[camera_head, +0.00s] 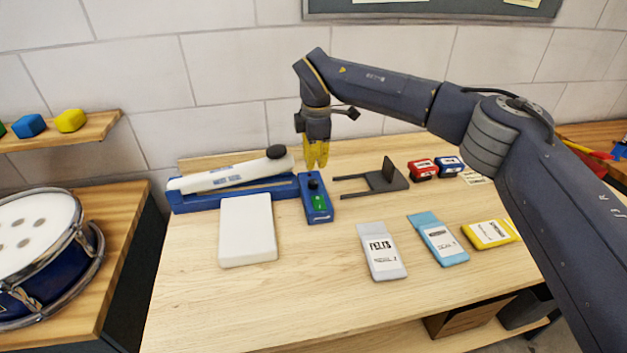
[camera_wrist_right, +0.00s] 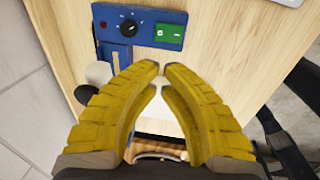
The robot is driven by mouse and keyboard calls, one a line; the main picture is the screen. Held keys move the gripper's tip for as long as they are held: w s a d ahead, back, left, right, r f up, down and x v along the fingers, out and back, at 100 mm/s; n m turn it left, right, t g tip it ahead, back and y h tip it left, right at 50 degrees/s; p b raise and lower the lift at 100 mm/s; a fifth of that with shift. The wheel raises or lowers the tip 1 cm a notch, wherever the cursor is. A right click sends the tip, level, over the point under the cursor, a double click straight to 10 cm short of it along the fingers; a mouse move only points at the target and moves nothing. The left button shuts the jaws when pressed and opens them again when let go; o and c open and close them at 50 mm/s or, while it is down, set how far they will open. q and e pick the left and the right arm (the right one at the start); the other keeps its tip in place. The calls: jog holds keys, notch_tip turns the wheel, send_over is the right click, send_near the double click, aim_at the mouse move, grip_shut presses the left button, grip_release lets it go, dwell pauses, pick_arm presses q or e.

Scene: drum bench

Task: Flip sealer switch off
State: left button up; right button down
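The sealer has a white arm (camera_head: 225,177) on a blue base (camera_head: 190,203), its arm tilted up to the right. At its right end is a blue control box (camera_head: 316,214) with a black knob and a green rocker switch (camera_head: 319,201). The switch also shows in the right wrist view (camera_wrist_right: 168,35), with light marks on it; which side is pressed I cannot tell. My right gripper (camera_head: 316,164) points down just behind the box. Its yellow fingertips (camera_wrist_right: 161,68) are nearly together with nothing between them, apart from the switch. My left gripper is not in view.
A white block (camera_head: 248,230) lies in front of the sealer. A dark bracket (camera_head: 386,177) stands right of the box. Grey (camera_head: 382,252), blue (camera_head: 438,240) and yellow (camera_head: 491,234) packets lie at front right. A drum (camera_head: 35,250) stands left. The front table edge is clear.

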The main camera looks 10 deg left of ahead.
aim_at(314, 199)
jog(key=f, duration=0.4)
jog(key=w+f, duration=0.1)
jog(key=f, duration=0.8)
jog(key=shift+w+a+f, duration=0.2)
jog(key=shift+w+a, duration=0.05)
jog(key=shift+a, duration=0.05)
jog(key=shift+d, duration=0.1)
